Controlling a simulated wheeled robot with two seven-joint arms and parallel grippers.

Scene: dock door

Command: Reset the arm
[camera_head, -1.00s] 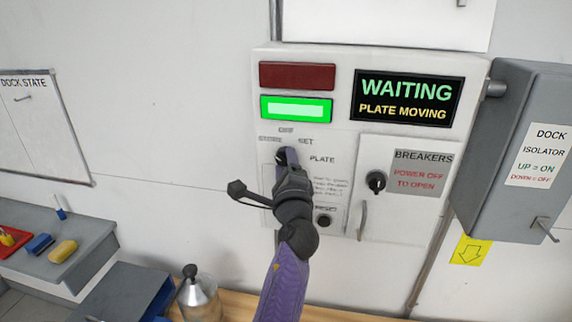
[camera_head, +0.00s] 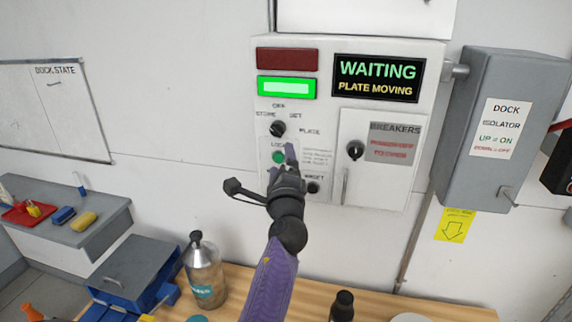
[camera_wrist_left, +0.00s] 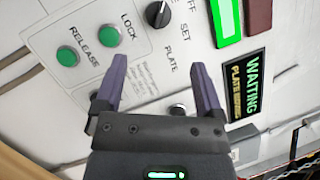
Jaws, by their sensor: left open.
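My left gripper (camera_head: 284,163) is open and empty in front of the control box (camera_head: 325,112), below the three-position selector knob (camera_head: 277,128) marked STORE, OFF and SET. One finger overlaps the panel beside the green LOCK button (camera_head: 279,157). In the left wrist view the spread fingers (camera_wrist_left: 157,70) face the panel with nothing between them. That view shows the green LOCK (camera_wrist_left: 128,36) and RELEASE (camera_wrist_left: 68,56) buttons and part of the knob (camera_wrist_left: 158,14). The display (camera_head: 378,78) reads WAITING, PLATE MOVING. My right gripper is not in view.
The breaker door (camera_head: 380,183) and grey dock isolator box (camera_head: 500,95) lie to the right. A bottle (camera_head: 204,272) and a dark-capped container (camera_head: 342,305) stand on the wooden bench (camera_head: 275,292) below.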

